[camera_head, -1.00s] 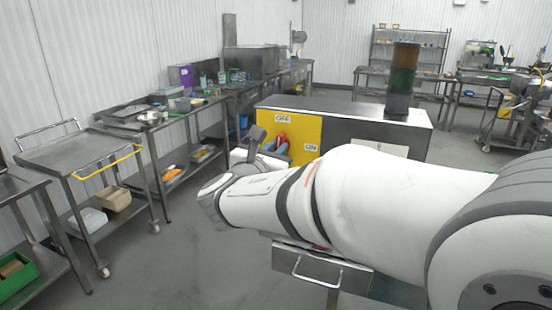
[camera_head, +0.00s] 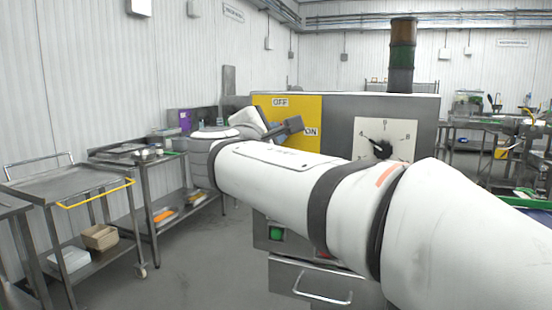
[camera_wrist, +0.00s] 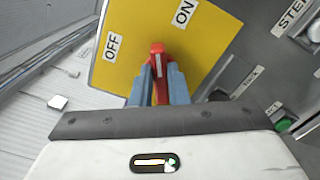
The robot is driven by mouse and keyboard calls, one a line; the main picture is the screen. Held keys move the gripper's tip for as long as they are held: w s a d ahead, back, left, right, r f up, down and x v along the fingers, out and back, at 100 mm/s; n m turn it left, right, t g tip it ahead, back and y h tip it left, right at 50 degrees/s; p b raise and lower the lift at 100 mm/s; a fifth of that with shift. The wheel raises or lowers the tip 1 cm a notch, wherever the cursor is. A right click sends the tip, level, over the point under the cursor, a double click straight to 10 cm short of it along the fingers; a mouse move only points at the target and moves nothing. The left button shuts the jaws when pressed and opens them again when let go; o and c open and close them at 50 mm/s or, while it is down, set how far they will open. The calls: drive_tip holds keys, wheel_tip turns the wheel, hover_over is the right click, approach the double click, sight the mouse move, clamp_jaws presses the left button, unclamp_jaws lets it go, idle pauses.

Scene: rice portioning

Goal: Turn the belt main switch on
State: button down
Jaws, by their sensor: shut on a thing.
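The main switch is a red handle (camera_wrist: 157,58) with a white mark, on a yellow panel (camera_wrist: 205,50). In the wrist view its visible end points between the OFF label (camera_wrist: 113,46) and the ON label (camera_wrist: 184,13). My gripper (camera_wrist: 158,74) is shut on the handle, with a blue finger on each side. The handle's base is hidden between the fingers. In the head view the yellow panel (camera_head: 300,110) is on the front of the steel cabinet, with OFF at the top and ON to the right. My wrist hides the handle there.
A dial (camera_head: 385,142) is right of the panel. A green button (camera_head: 276,233) and a drawer handle (camera_head: 322,296) are below. A trolley (camera_head: 70,182) stands at the left, with open floor between.

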drive_tip(key=shift+f+m+b, duration=0.15)
drive_tip(key=shift+m+b, duration=1.3)
drive_tip(key=shift+b, duration=0.25)
drive_tip(key=shift+f+m+b, duration=0.1)
drive_tip(key=shift+m+b, duration=1.35)
drive_tip(key=shift+b, duration=0.25)
drive_tip(key=c, duration=1.4)
unclamp_jaws()
drive_tip(key=shift+d, duration=0.1)
drive_tip(key=shift+r, duration=0.1)
drive_tip(key=v, duration=0.8)
